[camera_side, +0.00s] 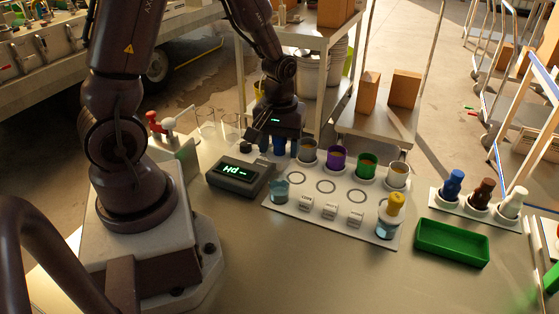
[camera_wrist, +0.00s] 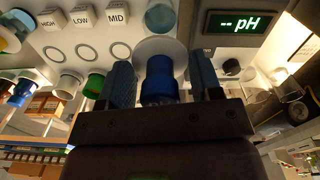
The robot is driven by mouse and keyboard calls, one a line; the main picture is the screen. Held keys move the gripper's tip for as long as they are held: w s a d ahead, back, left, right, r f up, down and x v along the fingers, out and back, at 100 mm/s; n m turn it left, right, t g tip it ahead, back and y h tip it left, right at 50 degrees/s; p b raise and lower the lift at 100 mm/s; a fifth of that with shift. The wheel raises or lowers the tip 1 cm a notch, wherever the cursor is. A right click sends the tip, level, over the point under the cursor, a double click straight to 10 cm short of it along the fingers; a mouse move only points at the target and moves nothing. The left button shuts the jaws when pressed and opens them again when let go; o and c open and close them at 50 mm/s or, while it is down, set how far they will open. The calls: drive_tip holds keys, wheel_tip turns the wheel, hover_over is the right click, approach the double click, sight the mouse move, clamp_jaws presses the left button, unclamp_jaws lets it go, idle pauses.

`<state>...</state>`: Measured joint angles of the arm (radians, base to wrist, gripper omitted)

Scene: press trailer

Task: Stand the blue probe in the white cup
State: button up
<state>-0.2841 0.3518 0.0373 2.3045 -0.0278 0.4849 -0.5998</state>
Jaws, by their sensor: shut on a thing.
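My gripper (camera_side: 279,149) is low over the back left of the work surface, beside the meter. In the wrist view its two fingers stand either side of the blue probe (camera_wrist: 160,82) and are shut on it. A pale round rim (camera_wrist: 145,48) shows just beyond the probe; I cannot tell whether the probe is inside it or in front of it. In the side view a whitish cup (camera_side: 308,151) stands just right of my gripper. Another whitish cup (camera_side: 397,176) is at the right end of the row. The probe's lower end is hidden.
A pH meter (camera_side: 241,176) stands just left of the white board (camera_side: 310,190). Purple (camera_side: 336,158) and green (camera_side: 366,166) cups stand along the board's back. A teal beaker (camera_side: 279,189) is at its front left. A green tray (camera_side: 452,243) lies to the right.

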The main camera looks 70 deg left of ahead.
drive_tip(key=r, duration=0.1)
drive_tip(key=w+r, duration=0.1)
drive_tip(key=shift+w+a+r, duration=0.1)
drive_tip(key=shift+w+r, duration=0.1)
drive_tip(key=shift+r, duration=0.2)
drive_tip(key=w+d+m, duration=0.2)
drive_tip(key=w+m, duration=0.1)
drive_tip(key=w, duration=1.6)
drive_tip(key=w+d+f+m, duration=0.2)
drive_tip(key=w+d+f, duration=0.15)
drive_tip(key=w, duration=0.55)
drive_tip(key=shift+s+d+f, duration=0.1)
drive_tip(key=shift+d+f, duration=0.1)
drive_tip(key=shift+f, duration=1.1)
drive_tip(key=shift+s+d+f, duration=0.1)
drive_tip(key=shift+d+f, duration=0.05)
drive_tip(key=shift+f, duration=1.15)
drive_tip(key=shift+f, duration=0.65)
drive_tip(key=o, duration=0.7)
drive_tip(key=shift+c, duration=0.2)
